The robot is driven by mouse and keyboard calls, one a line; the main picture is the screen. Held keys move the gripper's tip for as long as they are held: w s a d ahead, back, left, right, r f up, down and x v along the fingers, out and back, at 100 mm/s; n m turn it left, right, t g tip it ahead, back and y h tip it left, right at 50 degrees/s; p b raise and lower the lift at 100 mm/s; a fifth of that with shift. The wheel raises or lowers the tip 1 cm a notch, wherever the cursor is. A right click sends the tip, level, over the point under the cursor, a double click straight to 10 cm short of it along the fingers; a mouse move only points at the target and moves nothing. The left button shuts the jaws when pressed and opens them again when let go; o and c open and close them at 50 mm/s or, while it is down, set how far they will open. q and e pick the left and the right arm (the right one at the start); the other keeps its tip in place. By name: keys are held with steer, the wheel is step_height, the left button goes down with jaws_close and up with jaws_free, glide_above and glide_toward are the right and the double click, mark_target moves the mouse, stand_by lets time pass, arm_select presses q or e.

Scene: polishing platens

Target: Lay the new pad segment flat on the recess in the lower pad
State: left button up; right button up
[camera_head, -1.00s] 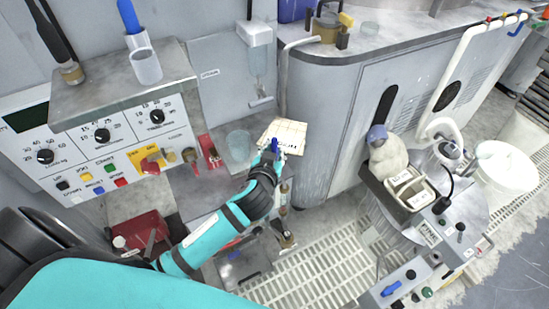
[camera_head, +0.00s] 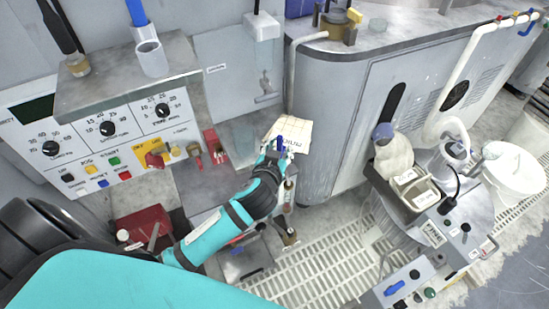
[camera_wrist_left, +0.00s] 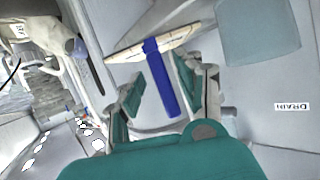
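The new pad segment (camera_head: 290,132) is a thin cream piece with grid lines, some lettering and a blue upright grip. It is in the air in front of the grey cabinet. My left gripper (camera_head: 273,157) has its fingers on either side of the blue grip and carries the segment. In the left wrist view the segment (camera_wrist_left: 155,45) shows nearly edge-on, tilted in the picture, with the blue grip between the fingers (camera_wrist_left: 157,82). Small gaps seem to show beside the grip. I cannot make out the lower pad or its recess. My right gripper is not in view.
A control panel (camera_head: 105,150) with knobs and buttons is at left, under a grey shelf (camera_head: 115,80) holding a cup. The grey cabinet (camera_head: 335,110) stands close behind the segment. At right are a divided tray (camera_head: 415,190) and a white bucket (camera_head: 513,172). Floor grating (camera_head: 320,265) lies below.

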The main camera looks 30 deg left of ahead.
arm_select(q)
steer(key=v, duration=1.1)
steer(key=shift+s, duration=0.2)
steer(key=shift+r, duration=0.1)
